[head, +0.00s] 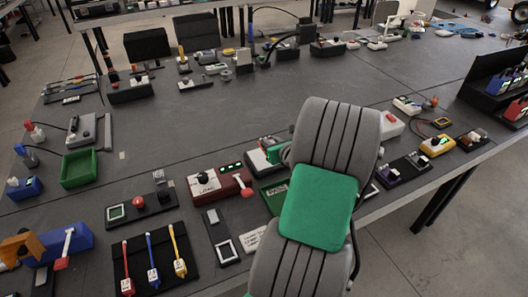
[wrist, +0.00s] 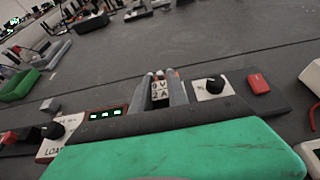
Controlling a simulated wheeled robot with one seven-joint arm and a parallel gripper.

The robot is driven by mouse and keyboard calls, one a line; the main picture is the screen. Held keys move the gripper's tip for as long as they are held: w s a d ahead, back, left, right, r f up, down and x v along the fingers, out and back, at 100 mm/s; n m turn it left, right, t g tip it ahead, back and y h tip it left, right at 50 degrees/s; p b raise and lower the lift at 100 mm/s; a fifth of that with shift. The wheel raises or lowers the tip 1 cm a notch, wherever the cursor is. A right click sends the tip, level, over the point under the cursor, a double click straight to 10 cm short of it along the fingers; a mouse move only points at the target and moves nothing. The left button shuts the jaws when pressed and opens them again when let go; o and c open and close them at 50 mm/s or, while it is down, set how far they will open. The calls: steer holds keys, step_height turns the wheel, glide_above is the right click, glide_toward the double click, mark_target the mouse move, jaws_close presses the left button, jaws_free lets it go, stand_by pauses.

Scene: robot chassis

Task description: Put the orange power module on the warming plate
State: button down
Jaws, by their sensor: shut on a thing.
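In the wrist view my gripper (wrist: 160,80) is shut on a small module (wrist: 160,92) with a pale face marked "9V 2A". A little red shows at its top, but its body colour is mostly hidden by the fingers. Just right of the fingers is a dark, flat device (wrist: 237,95) with a white dial panel and a red block at its far end. It may be the warming plate, but I cannot tell for sure. Whether the module touches anything beneath is hidden. In the head view my arm covers the gripper and module.
A red load unit (head: 222,185) with green displays stands left of my arm. A green tray (head: 79,168) is at the left, and a black mat with several coloured tools (head: 152,258) lies in front. Devices crowd the near edge; the table's middle (head: 230,115) is clear.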

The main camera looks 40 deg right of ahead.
steer(key=w+f, duration=0.1)
steer(key=f, duration=0.1)
steer(key=w+f, duration=0.1)
steer(key=w, duration=0.1)
steer(key=shift+d+f, duration=0.15)
steer(key=shift+f, duration=0.25)
step_height(320, 180, down, 3)
steer(key=shift+w+r, duration=0.1)
steer(key=shift+r, duration=0.05)
steer(key=shift+f, duration=0.3)
steer(key=c, duration=1.3)
jaws_free()
steer(key=shift+r, duration=0.15)
steer(key=shift+s+r, duration=0.1)
steer(key=shift+s, duration=0.15)
steer(key=v, duration=1.1)
steer(key=shift+s, duration=0.25)
